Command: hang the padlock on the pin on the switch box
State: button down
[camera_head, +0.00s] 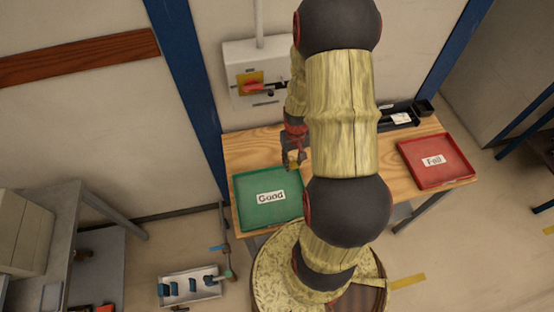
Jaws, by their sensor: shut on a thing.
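The grey switch box (242,99) is on the wall behind the bench, with a red handle (252,87) on a yellow plate. A small fitting shows below the handle, but the pin cannot be made out clearly. My gripper (293,162) is low over the bench, in front of the box and below it to the right, close to the green tray's back right corner. It is shut on a small yellowish thing, apparently the padlock (294,166). The padlock is apart from the switch box. My arm hides the box's right side, and the padlock's shackle is too small to tell.
A green tray (241,214) marked Good is at the bench's left, and a red tray (463,178) marked Fail at its right. A black organiser (427,109) stands at the back right. A conduit (259,22) rises from the box. Blue posts flank the bench.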

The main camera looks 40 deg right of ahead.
aim_at(277, 162)
jog(key=w+f, duration=0.2)
jog(key=w, duration=0.1)
jog(key=w+d+f, duration=0.1)
jog(key=w+f, duration=0.3)
jog(key=w, duration=0.1)
jog(key=shift+w+d+f, duration=0.2)
jog(key=shift+w+d, duration=0.05)
jog(key=shift+w, duration=0.1)
jog(key=shift+w+d+f, duration=0.1)
jog(key=shift+w+f, duration=0.45)
jog(key=shift+f, duration=0.05)
jog(key=f, duration=0.3)
jog(key=shift+w, duration=0.4)
jog(key=shift+d+f, duration=0.1)
jog(key=shift+f, duration=0.2)
jog(key=shift+f, duration=0.1)
jog(key=shift+f, duration=0.15)
jog(key=c, duration=1.5)
grip_release()
jog(key=shift+o, duration=0.2)
